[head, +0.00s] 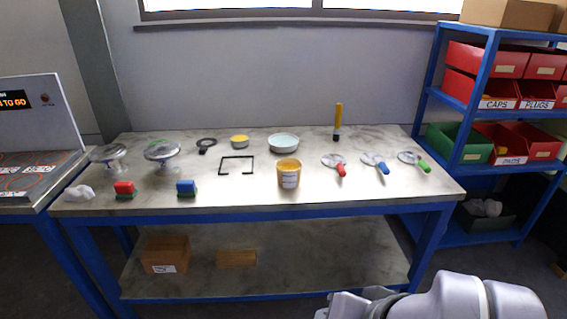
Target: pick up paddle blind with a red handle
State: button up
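The paddle blind with the red handle (334,161) lies on the metal-topped workbench (230,193), right of the middle. It has a flat grey disc, and its red handle points toward the bench's front edge and a little right. A paddle blind with a blue handle (375,160) lies just right of it, and one with a green handle (413,159) lies farther right. Pale parts of my arm show at the bottom right, below and in front of the bench, well away from the blinds. My gripper's fingers cannot be made out.
A yellow tub (289,174) stands left of the red-handled blind. A yellow-and-black cylinder (338,122) stands upright behind it. A pale round dish (283,143) and a black square frame (237,166) are farther left. A blue shelf rack (466,120) with bins stands right.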

aim_at(338, 161)
jog(key=i, duration=1.8)
jog(key=l+z, duration=0.05)
jog(key=l, duration=0.05)
